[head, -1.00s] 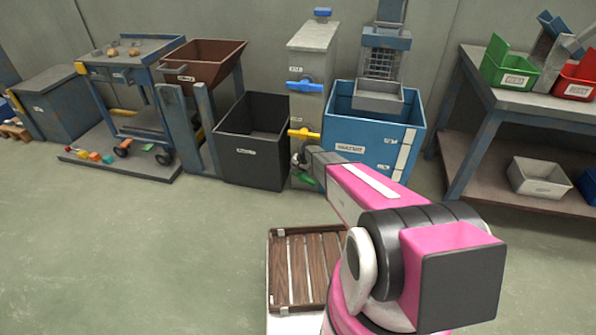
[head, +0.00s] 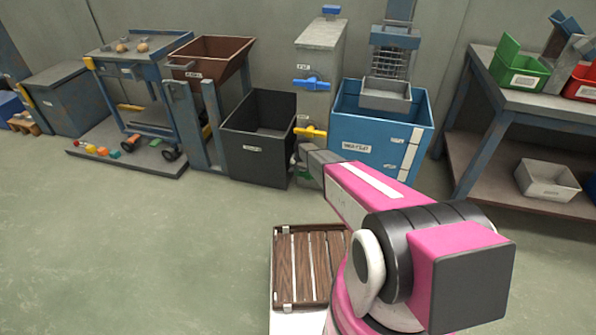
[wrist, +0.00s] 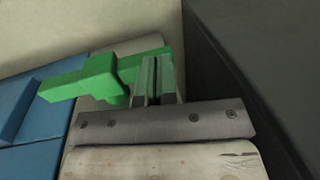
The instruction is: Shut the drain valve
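A grey column (head: 314,88) carries a blue valve handle (head: 311,83), a yellow one (head: 310,132) and, lowest, a green one (head: 304,175). No label naming the drain valve is readable. The green handle fills the left and middle of the wrist view (wrist: 95,78), with a thick hub and a bar to the left. My gripper (wrist: 157,72) is at the right end of the green handle, its two fingers close together with only a thin dark slit between them. I cannot tell whether they touch the handle. In the head view my arm partly hides the green handle.
A black bin (head: 259,140) stands close left of the column, and a blue tub (head: 375,155) close right. A dark wall fills the right of the wrist view. A wooden slatted tray (head: 305,262) lies in front. The floor at left is clear.

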